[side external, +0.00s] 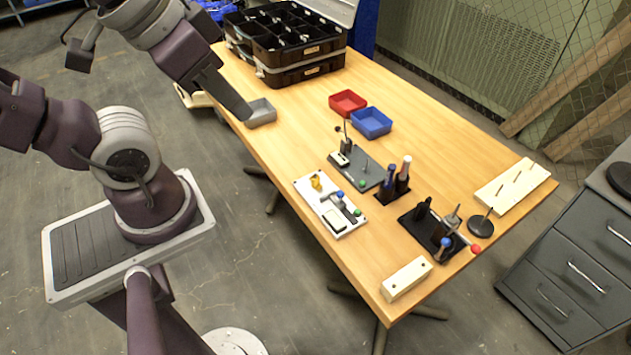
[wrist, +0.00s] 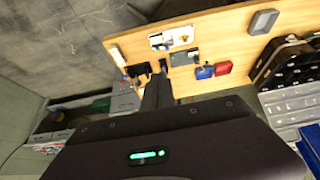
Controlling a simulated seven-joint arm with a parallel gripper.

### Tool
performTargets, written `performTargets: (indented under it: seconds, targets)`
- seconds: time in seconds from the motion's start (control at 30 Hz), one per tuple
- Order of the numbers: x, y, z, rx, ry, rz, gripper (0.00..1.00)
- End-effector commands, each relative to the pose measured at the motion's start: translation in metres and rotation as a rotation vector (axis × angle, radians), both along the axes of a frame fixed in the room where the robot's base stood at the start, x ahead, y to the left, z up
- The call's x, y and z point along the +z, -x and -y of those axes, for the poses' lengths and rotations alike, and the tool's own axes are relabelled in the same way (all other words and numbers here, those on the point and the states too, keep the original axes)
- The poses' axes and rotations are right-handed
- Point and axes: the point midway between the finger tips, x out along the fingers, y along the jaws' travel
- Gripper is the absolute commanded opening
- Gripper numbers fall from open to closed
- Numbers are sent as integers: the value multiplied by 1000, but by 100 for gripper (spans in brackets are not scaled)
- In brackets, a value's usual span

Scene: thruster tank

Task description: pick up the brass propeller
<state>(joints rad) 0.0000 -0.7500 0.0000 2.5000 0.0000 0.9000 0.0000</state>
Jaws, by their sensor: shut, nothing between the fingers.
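A small brass-yellow piece (side external: 316,182), which looks like the propeller, sits on a white plate (side external: 350,229) near the table's left edge in the side view. Its exact shape is too small to make out. The white plate also shows in the wrist view (wrist: 160,43). My gripper (side external: 246,114) is high at the left edge of the table, beside the grey tray in the picture and well apart from the yellow piece. Its dark fingers (wrist: 158,82) are shut and empty in the wrist view.
A grey tray (side external: 261,121), a red bin (side external: 347,110) and a blue bin (side external: 371,132) are on the table. Upright tools stand in dark holders (side external: 387,196). A black organiser case (side external: 290,76) fills the far end.

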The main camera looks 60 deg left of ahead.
Motion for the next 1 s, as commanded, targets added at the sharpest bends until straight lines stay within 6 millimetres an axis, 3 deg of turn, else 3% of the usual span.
performTargets:
  seconds: [0.03, 0.2, 0.27, 0.57, 0.67, 0.77, 0.87, 1.0]
  targets:
    - [0, 0, 0, 0, 0, 0, 2]
    - [0, 0, 0, 0, 0, 0, 35]
    - [0, 0, 0, 0, 0, 0, 44]
    - [-1, -3, -2, 5, -3, -2, 44]
    - [-10, -31, -16, 42, -27, -15, 44]
    - [-36, -80, -46, 93, -76, -30, 44]
    - [-78, -126, -77, 115, -122, -43, 44]
    - [-158, -165, -108, 89, -134, -69, 44]
